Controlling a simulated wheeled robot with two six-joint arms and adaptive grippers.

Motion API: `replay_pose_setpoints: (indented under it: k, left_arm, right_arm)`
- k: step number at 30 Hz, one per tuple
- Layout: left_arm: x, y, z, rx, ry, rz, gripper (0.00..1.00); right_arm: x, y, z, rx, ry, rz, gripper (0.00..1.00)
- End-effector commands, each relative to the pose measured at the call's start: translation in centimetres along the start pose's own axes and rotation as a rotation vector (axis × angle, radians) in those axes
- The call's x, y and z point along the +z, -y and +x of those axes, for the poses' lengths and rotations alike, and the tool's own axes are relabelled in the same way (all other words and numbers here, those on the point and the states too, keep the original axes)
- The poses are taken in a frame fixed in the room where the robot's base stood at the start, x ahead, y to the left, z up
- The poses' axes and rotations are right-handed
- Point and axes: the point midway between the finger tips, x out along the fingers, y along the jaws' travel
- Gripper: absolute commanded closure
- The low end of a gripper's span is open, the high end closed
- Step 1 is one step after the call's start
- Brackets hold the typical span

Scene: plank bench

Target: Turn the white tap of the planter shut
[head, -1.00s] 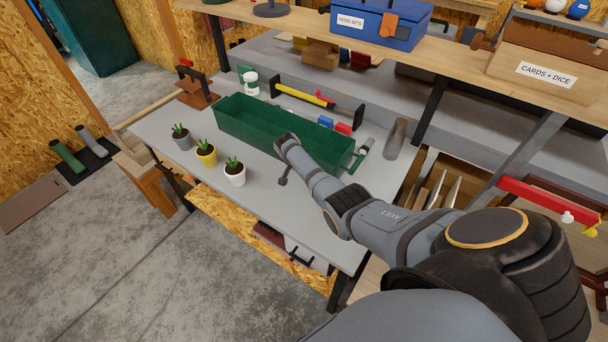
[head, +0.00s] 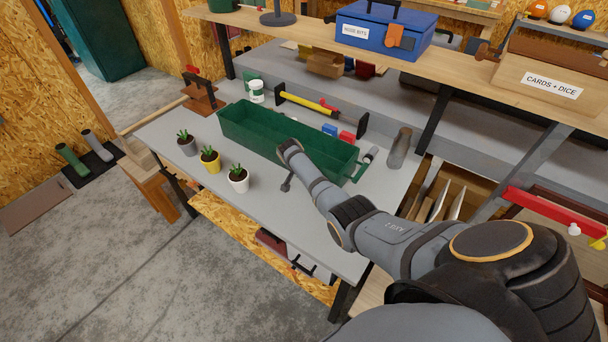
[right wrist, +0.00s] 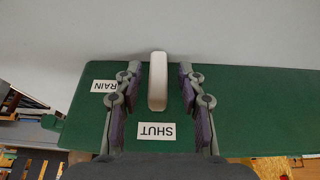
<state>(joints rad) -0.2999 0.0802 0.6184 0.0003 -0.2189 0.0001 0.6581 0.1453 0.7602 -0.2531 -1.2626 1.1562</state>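The planter is a long dark green trough (head: 245,128) on the grey bench. Its green wall (right wrist: 245,110) fills much of the right wrist view. The white tap (right wrist: 158,82) is a bar standing lengthwise in that view, its lower end near the "SHUT" label (right wrist: 157,131). A second label, reading "RAIN" (right wrist: 103,86), is partly covered by a finger. My right gripper (right wrist: 158,76) is open, one finger on each side of the tap, with gaps showing on both sides. In the head view my right gripper (head: 287,184) is mostly hidden by its wrist. My left gripper is not in view.
Three potted plants, grey (head: 187,145), yellow (head: 210,160) and white (head: 238,178), stand in front of the trough. A grey cylinder (head: 399,148) stands beyond its right end. A yellow tool (head: 308,102) and a white jar (head: 257,92) are behind it.

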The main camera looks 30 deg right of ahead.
Motion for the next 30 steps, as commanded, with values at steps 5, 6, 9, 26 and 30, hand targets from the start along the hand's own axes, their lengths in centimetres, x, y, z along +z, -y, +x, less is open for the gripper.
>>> replay_pose_setpoints:
  k: [5, 6, 9, 26, 30]
  left_arm:
    - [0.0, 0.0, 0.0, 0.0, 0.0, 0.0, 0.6]
    - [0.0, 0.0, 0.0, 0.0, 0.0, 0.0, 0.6]
    - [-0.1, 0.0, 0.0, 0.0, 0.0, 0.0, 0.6]
    - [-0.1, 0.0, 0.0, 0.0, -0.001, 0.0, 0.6]
    - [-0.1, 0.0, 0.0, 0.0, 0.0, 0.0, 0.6]
  right_arm:
    - [0.1, 0.1, -3.3, -0.006, -0.001, 0.001, 0.6]
    - [0.1, 0.1, -4.3, -0.005, -0.001, 0.001, 0.6]
    - [0.0, 0.1, -6.8, -0.006, -0.001, 0.0, 0.6]
    - [0.1, -0.1, -11.1, 0.0, 0.001, -0.001, 0.6]
    - [0.1, 0.0, -11.1, 0.0, 0.001, 0.0, 0.6]
